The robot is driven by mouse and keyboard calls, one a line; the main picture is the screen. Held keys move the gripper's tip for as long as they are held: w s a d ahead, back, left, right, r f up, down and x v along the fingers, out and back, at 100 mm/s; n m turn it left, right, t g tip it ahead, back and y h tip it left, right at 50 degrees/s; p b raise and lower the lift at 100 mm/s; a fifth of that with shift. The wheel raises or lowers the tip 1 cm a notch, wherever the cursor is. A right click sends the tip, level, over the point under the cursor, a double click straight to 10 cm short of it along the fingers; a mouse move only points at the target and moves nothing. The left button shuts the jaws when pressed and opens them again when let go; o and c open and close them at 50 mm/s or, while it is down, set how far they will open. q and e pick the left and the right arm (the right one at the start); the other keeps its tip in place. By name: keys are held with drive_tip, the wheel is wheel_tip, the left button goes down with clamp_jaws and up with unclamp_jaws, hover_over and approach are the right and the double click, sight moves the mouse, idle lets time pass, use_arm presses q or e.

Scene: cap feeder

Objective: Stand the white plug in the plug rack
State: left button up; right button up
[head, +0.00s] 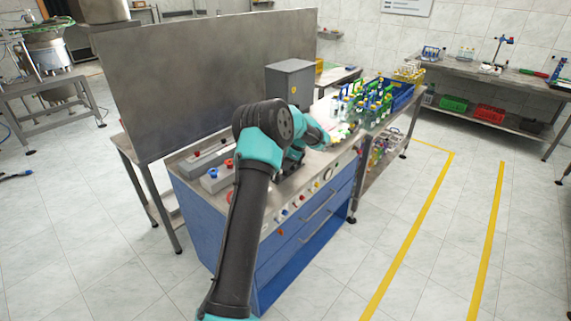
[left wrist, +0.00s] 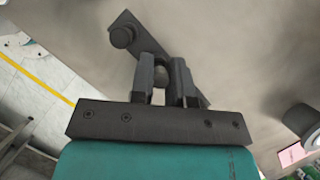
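I cannot make out the white plug or identify the plug rack in either view. My left arm reaches over the steel-topped bench (head: 240,200) in the head view, and its own links largely hide its gripper. In the left wrist view the left gripper's (left wrist: 162,75) two dark fingers stand a little apart. They are on either side of a dark rounded part, over a dark flat bar with a round knob (left wrist: 122,37). I cannot tell whether they touch it. My right gripper is in neither view.
A grey box (head: 290,82) stands at the bench's back, before a tall grey panel (head: 200,70). Racks of coloured items and a blue crate (head: 400,92) stand further right. Buttons and knobs line the bench's front. The floor at right, with yellow lines, is clear.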

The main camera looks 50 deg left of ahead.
use_arm(q)
drive_tip(key=o, duration=0.5)
drive_tip(key=v, duration=1.7)
drive_tip(key=shift+r, duration=0.2)
